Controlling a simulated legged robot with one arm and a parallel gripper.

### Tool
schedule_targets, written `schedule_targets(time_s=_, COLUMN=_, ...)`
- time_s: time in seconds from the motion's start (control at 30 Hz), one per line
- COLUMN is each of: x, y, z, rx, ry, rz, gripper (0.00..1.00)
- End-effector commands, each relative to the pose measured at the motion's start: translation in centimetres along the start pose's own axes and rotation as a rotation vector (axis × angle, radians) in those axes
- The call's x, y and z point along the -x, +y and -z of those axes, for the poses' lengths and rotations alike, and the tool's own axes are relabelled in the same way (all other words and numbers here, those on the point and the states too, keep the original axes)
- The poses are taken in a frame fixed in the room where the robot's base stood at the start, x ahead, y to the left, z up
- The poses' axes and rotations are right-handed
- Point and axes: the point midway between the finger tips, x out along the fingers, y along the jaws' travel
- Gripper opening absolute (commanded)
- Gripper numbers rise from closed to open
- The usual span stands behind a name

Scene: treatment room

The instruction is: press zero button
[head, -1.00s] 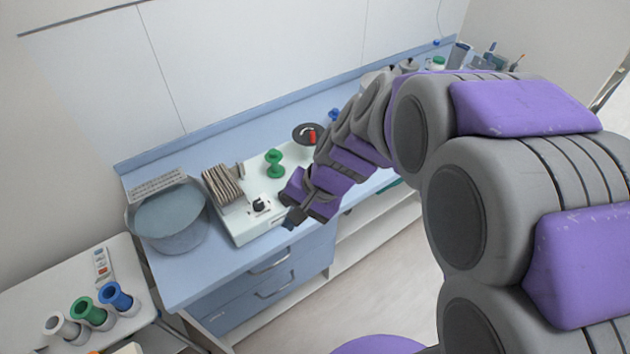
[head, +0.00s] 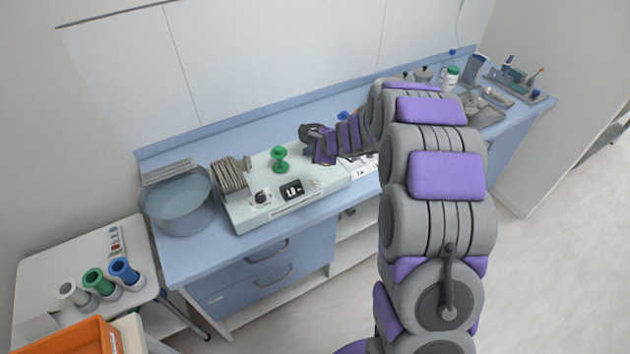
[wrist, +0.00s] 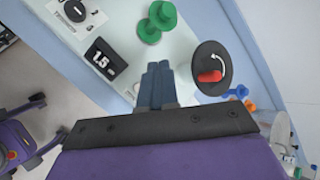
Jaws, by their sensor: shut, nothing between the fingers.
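A pale bench device (head: 240,215) stands on the blue counter. My gripper (wrist: 158,72) is shut and empty, above the device's top between the display and a black round dial with a red lever (wrist: 210,75). In the head view my wrist is over the device's right part and the fingertips are not clear. I cannot tell whether they touch anything.
A green spool-shaped knob (head: 280,159) stands on the device near my gripper. Grey-brown plates (head: 231,176) stand at its left end, beside a water basin (head: 180,200). A side table (head: 60,255) holds coloured cylinders. An orange bin (head: 70,340) is at lower left.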

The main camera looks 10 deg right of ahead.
Motion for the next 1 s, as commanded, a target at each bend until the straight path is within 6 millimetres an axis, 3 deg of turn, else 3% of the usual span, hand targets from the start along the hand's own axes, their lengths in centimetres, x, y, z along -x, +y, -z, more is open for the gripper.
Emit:
schedule_targets(time_s=0.2, x=-1.3, y=-0.7, z=2.5, rx=-0.093, ry=0.038, rz=0.03, gripper=0.0)
schedule_targets(time_s=0.73, x=-1.7, y=-0.6, z=3.0, rx=-0.103, ry=0.04, rz=0.033, gripper=0.0)
schedule_targets(time_s=1.0, x=-3.3, y=0.7, z=4.1, rx=-0.103, ry=0.041, rz=0.032, gripper=0.0)
